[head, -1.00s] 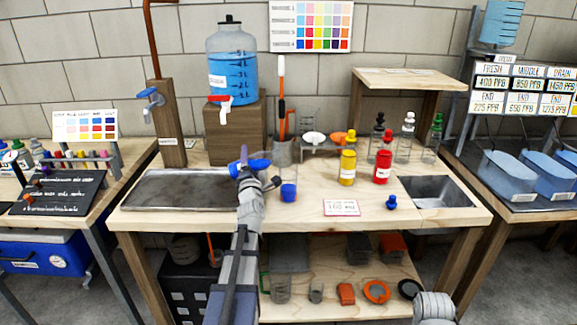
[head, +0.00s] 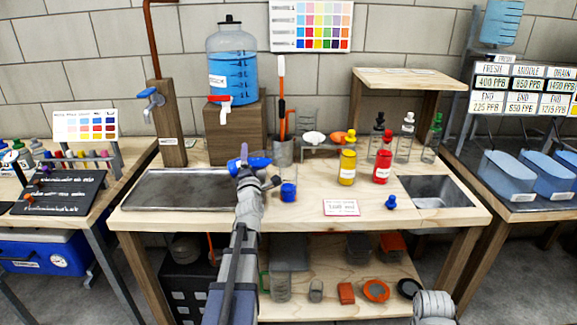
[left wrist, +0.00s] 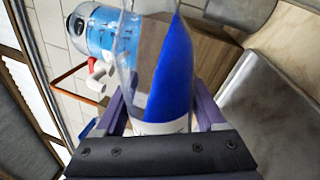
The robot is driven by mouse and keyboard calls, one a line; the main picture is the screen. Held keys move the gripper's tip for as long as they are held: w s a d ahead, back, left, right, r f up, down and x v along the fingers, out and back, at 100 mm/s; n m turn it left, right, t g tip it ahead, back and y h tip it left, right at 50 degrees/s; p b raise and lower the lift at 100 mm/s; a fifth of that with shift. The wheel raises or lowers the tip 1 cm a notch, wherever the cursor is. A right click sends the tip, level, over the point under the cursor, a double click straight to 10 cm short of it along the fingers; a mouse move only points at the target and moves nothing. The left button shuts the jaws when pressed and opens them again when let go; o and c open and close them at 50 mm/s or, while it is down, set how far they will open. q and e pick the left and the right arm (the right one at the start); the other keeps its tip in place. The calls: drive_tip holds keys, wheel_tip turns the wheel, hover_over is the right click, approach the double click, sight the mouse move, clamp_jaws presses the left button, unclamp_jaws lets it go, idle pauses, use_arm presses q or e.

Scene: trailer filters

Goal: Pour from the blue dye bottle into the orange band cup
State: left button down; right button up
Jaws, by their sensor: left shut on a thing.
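The blue dye bottle (head: 257,162) is in my left gripper (head: 246,172) above the bench, tipped well over on its side. In the left wrist view the clear bottle (left wrist: 150,70) has a white label, and its blue liquid lies slanted along one side. The left gripper's jaws (left wrist: 160,118) are shut on it. A small cup (head: 288,192) that looks blue stands upright on the bench just right of the gripper. I cannot make out an orange band on it at this size.
A yellow bottle (head: 347,167), a red bottle (head: 383,165) and a small blue cap (head: 391,202) are to the right. A metal tray (head: 180,190) lies left. A jug (head: 283,152) with tall tools stands behind. A white card (head: 341,208) lies near the front edge.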

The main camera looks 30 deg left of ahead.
use_arm(q)
drive_tip(key=shift+w+d+r+m+t+p, duration=0.1)
drive_tip(key=shift+d+r+m+t+p, duration=0.05)
drive_tip(key=shift+r+m+p, duration=0.45)
drive_tip(key=shift+w+d+r+m+t+p, duration=0.15)
drive_tip(key=shift+r+m+p, duration=0.3)
drive_tip(key=shift+m, duration=0.25)
idle(1.9)
